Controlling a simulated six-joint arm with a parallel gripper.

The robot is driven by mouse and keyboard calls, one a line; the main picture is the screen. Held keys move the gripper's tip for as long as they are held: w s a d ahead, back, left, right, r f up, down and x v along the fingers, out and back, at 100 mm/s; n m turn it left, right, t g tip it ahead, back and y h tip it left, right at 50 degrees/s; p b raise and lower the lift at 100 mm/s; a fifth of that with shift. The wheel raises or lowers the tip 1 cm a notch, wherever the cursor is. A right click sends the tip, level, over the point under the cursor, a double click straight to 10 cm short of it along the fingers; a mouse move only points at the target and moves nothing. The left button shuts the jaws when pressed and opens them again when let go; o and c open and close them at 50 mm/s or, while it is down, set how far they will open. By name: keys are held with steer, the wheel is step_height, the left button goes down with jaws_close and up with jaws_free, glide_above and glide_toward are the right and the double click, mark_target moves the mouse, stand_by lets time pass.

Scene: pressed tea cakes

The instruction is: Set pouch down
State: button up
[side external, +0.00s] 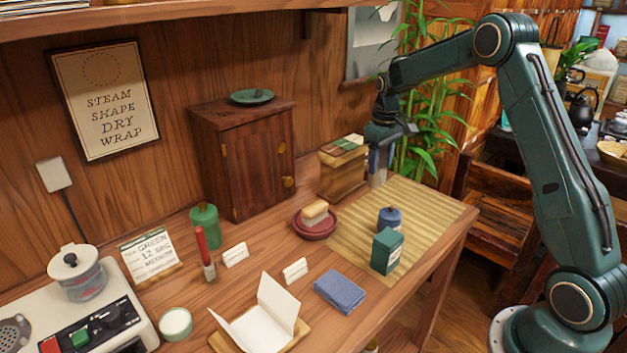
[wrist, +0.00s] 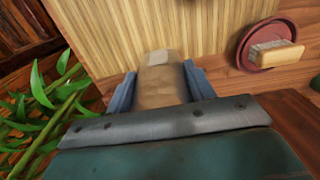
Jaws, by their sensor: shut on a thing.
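My gripper (side external: 379,160) is shut on a tan pouch (wrist: 160,84), with one blue-grey finger on each side of it in the wrist view. In the side view the pouch (side external: 377,178) hangs upright below the fingers, near the back edge of the slatted bamboo mat (side external: 430,205). The mat (wrist: 185,25) fills the upper middle of the wrist view, beyond the pouch. I cannot tell whether the pouch's bottom touches a surface.
A wooden box (side external: 341,178) stands just left of my gripper. A blue jar (side external: 389,218) and a green tin (side external: 387,250) stand on the mat. A red dish (side external: 303,232) with a brush sits left of it. The mat's right part is clear. Plant leaves (side external: 430,150) rise behind.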

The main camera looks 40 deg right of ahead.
mark_target(378, 179)
steer(key=shift+f, duration=0.9)
steer(key=shift+f, duration=2.1)
steer(key=shift+f, duration=0.1)
steer(key=o, duration=0.9)
step_height(378, 179, up, 12)
steer(key=shift+f, duration=0.1)
steer(key=shift+r, duration=0.2)
